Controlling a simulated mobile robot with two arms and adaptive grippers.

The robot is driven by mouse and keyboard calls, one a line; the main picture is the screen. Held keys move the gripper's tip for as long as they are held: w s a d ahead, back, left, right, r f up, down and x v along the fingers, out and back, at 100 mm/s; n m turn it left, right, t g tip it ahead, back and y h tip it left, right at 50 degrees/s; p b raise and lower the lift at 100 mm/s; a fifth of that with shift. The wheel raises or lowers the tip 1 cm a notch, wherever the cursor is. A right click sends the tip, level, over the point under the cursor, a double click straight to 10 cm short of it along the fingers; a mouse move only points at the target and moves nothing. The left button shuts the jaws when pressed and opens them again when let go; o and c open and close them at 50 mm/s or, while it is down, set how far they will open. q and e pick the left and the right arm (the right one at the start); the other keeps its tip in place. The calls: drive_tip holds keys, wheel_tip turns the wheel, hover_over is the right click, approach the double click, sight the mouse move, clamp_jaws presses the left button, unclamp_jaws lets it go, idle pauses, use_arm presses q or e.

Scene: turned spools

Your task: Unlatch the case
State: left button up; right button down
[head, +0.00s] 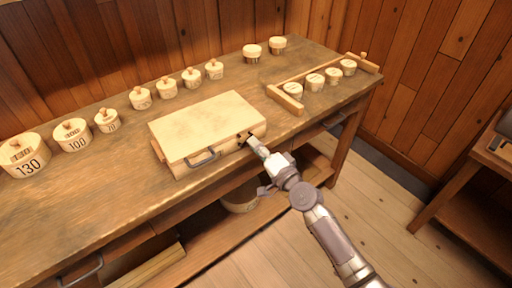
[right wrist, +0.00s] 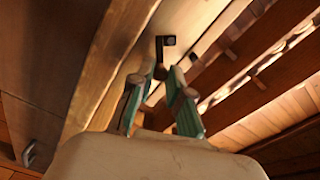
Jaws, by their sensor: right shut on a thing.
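The case (head: 205,125) is a pale wooden box with a closed lid, lying on the workbench. A dark metal handle (head: 201,160) is on its front side. My right gripper (head: 250,139) reaches the right part of the case's front, at a small dark latch (head: 241,140). In the right wrist view, the teal fingers of my right gripper (right wrist: 163,74) are shut on the dark latch (right wrist: 165,44), whose upper end shows beyond the fingertips. The fingers hide part of the latch. My left gripper is not in view.
Several lidded wooden canisters (head: 72,138) stand along the back and left of the workbench (head: 80,195). A wooden rack (head: 290,104) with several small round pieces (head: 315,82) lies right of the case. Bare bench lies left of the case.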

drive_tip(key=shift+f+m, duration=0.2)
drive_tip(key=shift+m, duration=0.3)
drive_tip(key=c, duration=1.1)
unclamp_jaws()
drive_tip(key=shift+d, duration=0.1)
drive_tip(key=v, duration=1.2)
